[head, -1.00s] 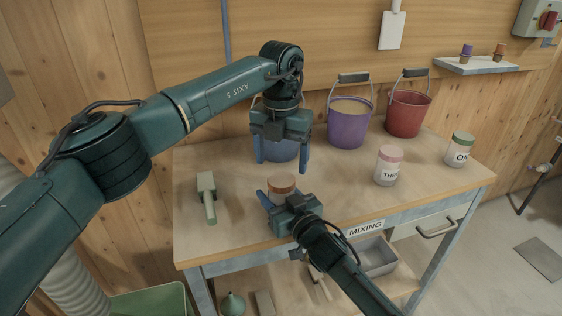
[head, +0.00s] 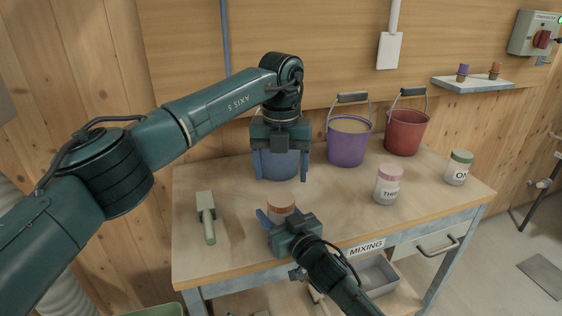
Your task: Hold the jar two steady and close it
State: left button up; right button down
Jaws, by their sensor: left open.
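Jar two, a small jar with an orange-brown top (head: 281,209), stands on the table near its front edge; its label is not visible. My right gripper (head: 268,217) is low at the jar's front. One blue finger shows at the jar's left side; the other finger is hidden, so its grip is unclear. My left gripper (head: 281,179) is open and empty, pointing down behind and above the jar, with a finger on either side of a gap. I cannot tell whether the orange-brown top is a seated lid.
A blue bucket (head: 277,166) is partly hidden behind my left gripper. A purple bucket (head: 349,144) and a red bucket (head: 404,133) stand at the back. The pink-lidded jar (head: 387,187) and green-lidded jar (head: 458,168) are to the right. A green-handled tool (head: 207,222) lies left.

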aim_at(281, 198)
pick_arm(q)
jog(key=shift+f, duration=3.2)
jog(key=shift+c, duration=0.3)
jog(key=c, duration=0.9)
jog(key=shift+m, duration=1)
jog(key=shift+c, duration=0.2)
jog(key=o, duration=1.2)
jog(key=shift+c, duration=0.2)
notch_tip(281, 198, up, 12)
